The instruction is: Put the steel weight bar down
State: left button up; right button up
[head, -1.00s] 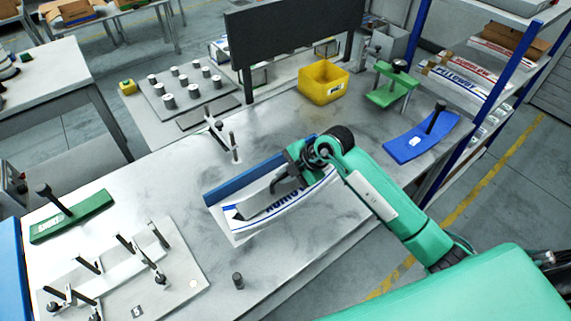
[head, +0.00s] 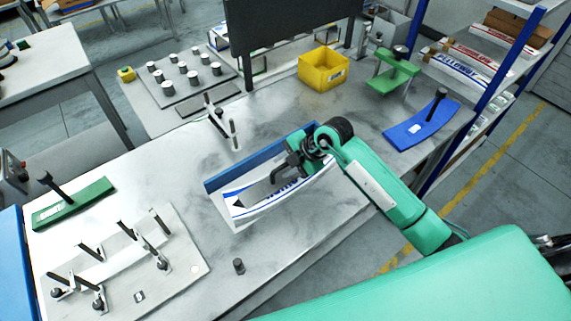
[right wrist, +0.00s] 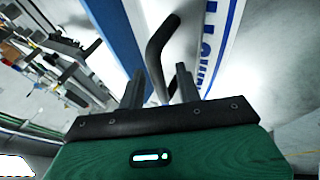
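In the right wrist view a dark bent handle (right wrist: 157,48) stands between my two fingers (right wrist: 160,82). The fingers are apart, with a light gap between the handle and the right finger. My left gripper is not in view.
A yellow bin (head: 324,70) and a green clamp-like stand (head: 394,72) are at the back. A blue curved piece with a handle (head: 420,125) lies right. A green handled bar (head: 72,205) and a plate with several clamps (head: 180,268) are left. A small dark peg (head: 239,266) stands in front.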

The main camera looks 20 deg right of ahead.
jog(key=shift+s+d+r, duration=0.1)
jog(key=shift+d+r, duration=0.15)
jog(key=shift+r, duration=0.05)
jog(key=b+v, duration=0.2)
jog(key=v, duration=0.9)
jog(key=shift+b, duration=0.4)
jog(key=shift+r, duration=0.15)
